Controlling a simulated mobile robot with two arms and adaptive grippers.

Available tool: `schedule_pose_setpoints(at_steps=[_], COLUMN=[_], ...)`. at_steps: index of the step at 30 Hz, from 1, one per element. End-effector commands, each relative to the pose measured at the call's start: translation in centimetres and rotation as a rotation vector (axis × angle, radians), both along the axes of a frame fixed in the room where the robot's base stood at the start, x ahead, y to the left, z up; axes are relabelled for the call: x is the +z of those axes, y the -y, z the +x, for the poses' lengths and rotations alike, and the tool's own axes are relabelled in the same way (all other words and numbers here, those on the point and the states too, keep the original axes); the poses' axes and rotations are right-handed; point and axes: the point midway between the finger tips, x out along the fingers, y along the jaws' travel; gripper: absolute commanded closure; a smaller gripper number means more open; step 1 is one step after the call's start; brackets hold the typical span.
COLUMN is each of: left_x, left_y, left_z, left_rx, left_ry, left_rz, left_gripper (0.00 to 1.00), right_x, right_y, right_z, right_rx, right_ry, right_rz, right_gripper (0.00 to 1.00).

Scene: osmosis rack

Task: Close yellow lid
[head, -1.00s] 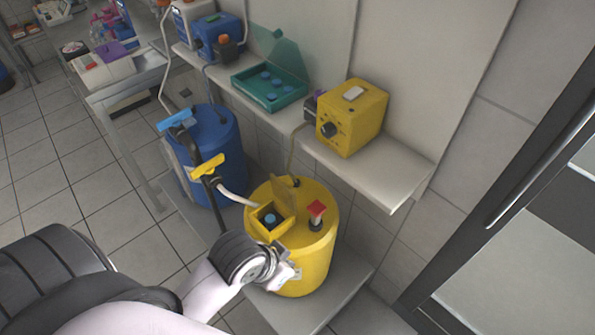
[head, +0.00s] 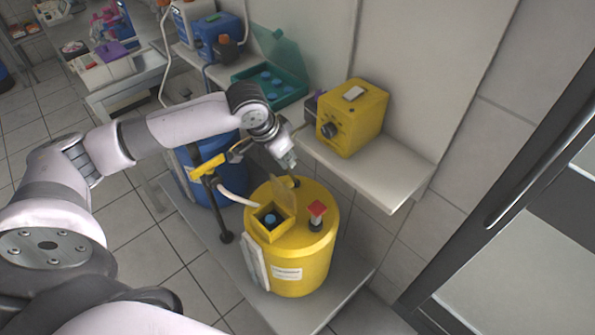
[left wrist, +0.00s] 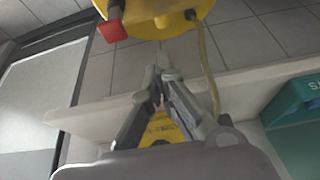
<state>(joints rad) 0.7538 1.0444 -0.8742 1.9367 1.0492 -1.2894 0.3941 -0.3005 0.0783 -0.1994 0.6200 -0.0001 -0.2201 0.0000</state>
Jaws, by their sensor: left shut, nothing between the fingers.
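The yellow barrel (head: 315,250) stands upright on a low grey platform. On its top is a small yellow box (head: 263,233) with a blue button (head: 269,219) inside. Its see-through yellow lid (head: 284,193) stands raised at the box's back edge, leaving the button uncovered. My left gripper (head: 289,164) is just above and behind the raised lid; I cannot tell whether it touches. Its fingers also show in the left wrist view (left wrist: 162,62), brought together and empty. There the barrel (left wrist: 160,22) is at the top, and the lid cannot be made out. My right gripper is out of view.
A red knob (head: 316,209) sits beside the box on the barrel. The wall shelf (head: 385,180) behind carries a yellow device (head: 352,120) and an open teal case (head: 292,98), close to my gripper. A blue barrel (head: 196,185) stands left, partly behind my arm.

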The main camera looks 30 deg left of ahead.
Motion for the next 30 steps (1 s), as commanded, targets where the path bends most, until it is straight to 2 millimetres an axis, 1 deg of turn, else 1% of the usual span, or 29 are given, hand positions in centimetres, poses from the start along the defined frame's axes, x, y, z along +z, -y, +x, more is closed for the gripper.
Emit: schedule_pose_setpoints(at_steps=[2, 5, 8, 15, 21, 25, 30], left_x=[0.4, 0.0, -1.2, -5.3, -7.8, -8.5, -8.7], left_y=[-0.7, -0.8, -0.6, 0.1, 0.4, 0.5, 0.5], left_z=[0.3, 0.6, 1.1, 2.7, 3.7, 4.0, 4.0], left_rx=[0.019, 0.025, 0.025, 0.023, 0.023, 0.022, 0.021], left_ry=[0.000, -0.003, -0.004, -0.004, -0.002, -0.001, 0.000], left_rz=[-0.001, -0.005, -0.005, -0.004, -0.004, -0.003, -0.003], left_gripper=[1.00, 1.00, 1.00, 1.00, 1.00, 1.00, 1.00], right_x=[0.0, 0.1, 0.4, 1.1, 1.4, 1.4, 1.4], right_y=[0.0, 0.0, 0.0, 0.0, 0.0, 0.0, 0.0], right_z=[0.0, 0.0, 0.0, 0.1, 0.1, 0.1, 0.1], right_rx=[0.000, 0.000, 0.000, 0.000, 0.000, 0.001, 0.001], right_ry=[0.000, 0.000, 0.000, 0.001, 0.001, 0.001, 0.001], right_rz=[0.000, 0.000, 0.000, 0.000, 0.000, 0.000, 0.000], right_gripper=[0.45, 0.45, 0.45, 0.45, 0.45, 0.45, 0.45])
